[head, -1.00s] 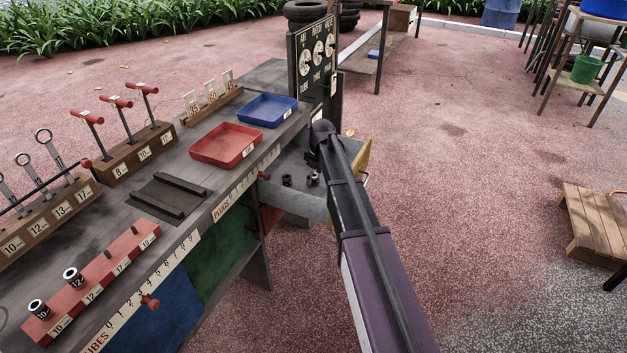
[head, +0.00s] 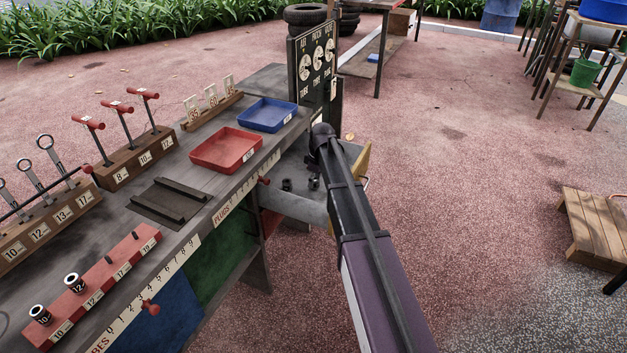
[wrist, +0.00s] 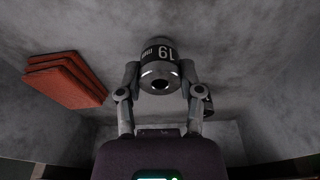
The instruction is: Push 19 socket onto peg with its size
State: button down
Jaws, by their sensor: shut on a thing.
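My gripper (wrist: 160,90) is shut on the 19 socket (wrist: 158,52), a dark steel cylinder with a black band marked 19, held between both fingertips. In the head view my arm reaches down into the grey open bin at the bench's end, and my gripper (head: 314,181) is mostly hidden behind my wrist. The red peg rail (head: 83,288) lies on the bench at the left, labelled 10, 12, 17 and 19. The peg by the 19 label (head: 136,234) is bare, as is the one by 17. Sockets 10 (head: 40,314) and 12 (head: 75,283) stand on their pegs.
Another dark socket (head: 287,185) is in the bin (head: 299,205). Red flat pieces (wrist: 66,80) lie at the left in the wrist view. The red tray (head: 226,150), blue tray (head: 267,115), wrench and T-handle racks and an upright board (head: 315,65) crowd the bench.

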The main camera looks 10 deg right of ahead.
notch_tip(320, 180, up, 9)
jog(key=p, duration=0.9)
jog(key=shift+r, duration=0.2)
dwell(0.4)
notch_tip(320, 180, up, 44)
jog(key=p, duration=4.4)
jog(key=shift+r, duration=0.15)
jog(key=shift+d, duration=0.15)
